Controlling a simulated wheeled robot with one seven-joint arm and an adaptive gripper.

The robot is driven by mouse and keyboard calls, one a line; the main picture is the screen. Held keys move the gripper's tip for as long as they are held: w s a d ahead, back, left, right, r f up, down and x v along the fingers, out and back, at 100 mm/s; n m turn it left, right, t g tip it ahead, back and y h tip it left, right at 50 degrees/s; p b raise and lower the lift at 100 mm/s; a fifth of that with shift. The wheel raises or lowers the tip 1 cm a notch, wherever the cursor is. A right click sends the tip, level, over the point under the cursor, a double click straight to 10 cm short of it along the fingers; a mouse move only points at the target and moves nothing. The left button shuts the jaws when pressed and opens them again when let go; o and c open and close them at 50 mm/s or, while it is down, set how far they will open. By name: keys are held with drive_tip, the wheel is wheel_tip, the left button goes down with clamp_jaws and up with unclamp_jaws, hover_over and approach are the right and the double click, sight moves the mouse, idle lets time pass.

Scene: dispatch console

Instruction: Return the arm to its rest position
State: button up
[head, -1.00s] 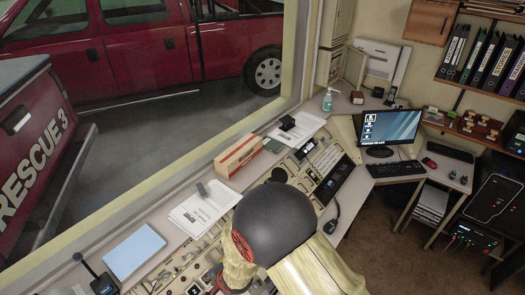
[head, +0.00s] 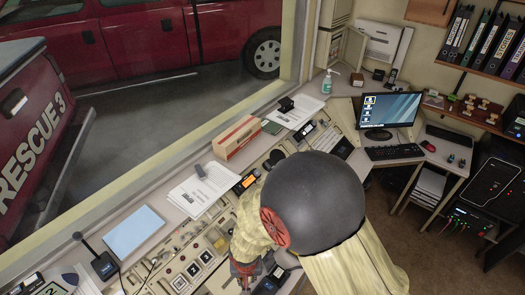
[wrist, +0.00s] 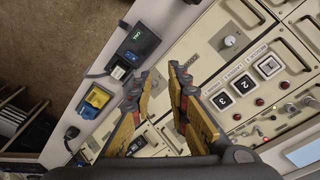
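My gripper (wrist: 162,72) is open in the wrist view. Its two yellow and dark fingers stand apart with nothing between them, over the console panel (wrist: 196,62). In the head view my gripper (head: 243,272) shows small at the lower middle, low over the console, partly hidden by my arm. My arm's large dark rounded joint and cream-coloured links cover the right part of the console.
A microphone (head: 103,265) stands at lower left. A monitor (head: 389,110) and keyboard (head: 394,152) sit on the right desk. Numbered buttons (wrist: 245,84) dot the panel.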

drive_tip(key=s+d+r+t+b, duration=0.2)
drive_tip(key=s+d+r+b, duration=0.1)
drive_tip(key=d+r+b, duration=0.5)
drive_tip(key=s+d+r+m+t+b, duration=0.1)
drive_tip(key=s+d+r+b, duration=0.3)
drive_tip(key=d+r+b, duration=0.4)
drive_tip(key=shift+s+d+r+t+b, duration=0.3)
drive_tip(key=shift+d+t+b, duration=0.4)
drive_tip(key=shift+d+b, duration=2.65)
drive_tip(key=shift+d+p, duration=0.75)
drive_tip(key=shift+p, duration=0.05)
